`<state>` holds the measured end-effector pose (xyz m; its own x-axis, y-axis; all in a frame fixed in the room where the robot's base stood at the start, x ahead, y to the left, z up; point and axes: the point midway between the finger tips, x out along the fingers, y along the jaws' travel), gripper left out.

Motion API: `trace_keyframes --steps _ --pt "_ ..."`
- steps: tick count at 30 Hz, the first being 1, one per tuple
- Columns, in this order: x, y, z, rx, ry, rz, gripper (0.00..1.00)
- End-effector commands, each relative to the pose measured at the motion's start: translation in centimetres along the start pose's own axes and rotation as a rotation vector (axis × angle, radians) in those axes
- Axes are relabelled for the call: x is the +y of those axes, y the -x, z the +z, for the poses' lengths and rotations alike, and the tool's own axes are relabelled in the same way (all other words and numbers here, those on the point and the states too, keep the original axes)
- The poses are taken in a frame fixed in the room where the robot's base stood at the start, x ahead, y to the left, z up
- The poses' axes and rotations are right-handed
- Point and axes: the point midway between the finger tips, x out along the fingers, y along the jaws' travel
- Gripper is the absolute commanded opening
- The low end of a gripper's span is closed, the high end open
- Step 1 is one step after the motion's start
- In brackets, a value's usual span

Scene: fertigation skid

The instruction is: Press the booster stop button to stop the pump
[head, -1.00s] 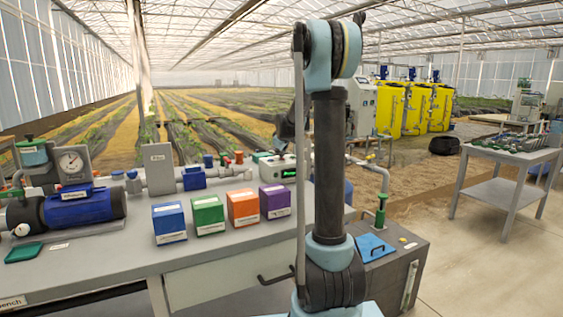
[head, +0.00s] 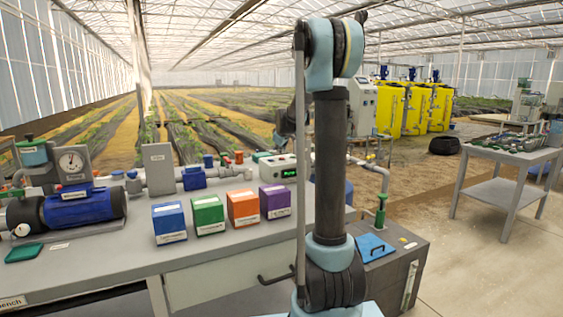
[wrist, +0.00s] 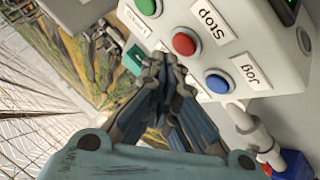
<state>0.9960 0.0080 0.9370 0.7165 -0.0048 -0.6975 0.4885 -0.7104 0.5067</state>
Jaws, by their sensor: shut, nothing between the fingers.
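The control box (head: 283,166) stands at the back right of the bench with a lit green display. In the wrist view its pale face carries a red button (wrist: 184,44) beside a "Stop" label. A green button (wrist: 147,6) is to its upper left and a blue button (wrist: 218,83), labelled "Jog", to its lower right. My gripper (wrist: 163,68) is shut and empty, its tips just left of and below the red button in the picture. They look apart from it; the exact gap is unclear. In the head view my arm partly hides the gripper. A blue pump (head: 78,207) lies on the bench.
Blue, green, orange and purple boxes (head: 241,208) line the bench in front of the control box. A pressure gauge (head: 71,162) stands behind the pump. A grey cabinet (head: 385,262) is to the right of my arm.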

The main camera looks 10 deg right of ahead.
Motion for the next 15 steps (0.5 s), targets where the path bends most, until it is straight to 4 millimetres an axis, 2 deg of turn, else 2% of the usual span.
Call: trace_keyframes --steps 15 --pt "2.0 2.8 -2.0 0.000 0.000 0.000 0.00"
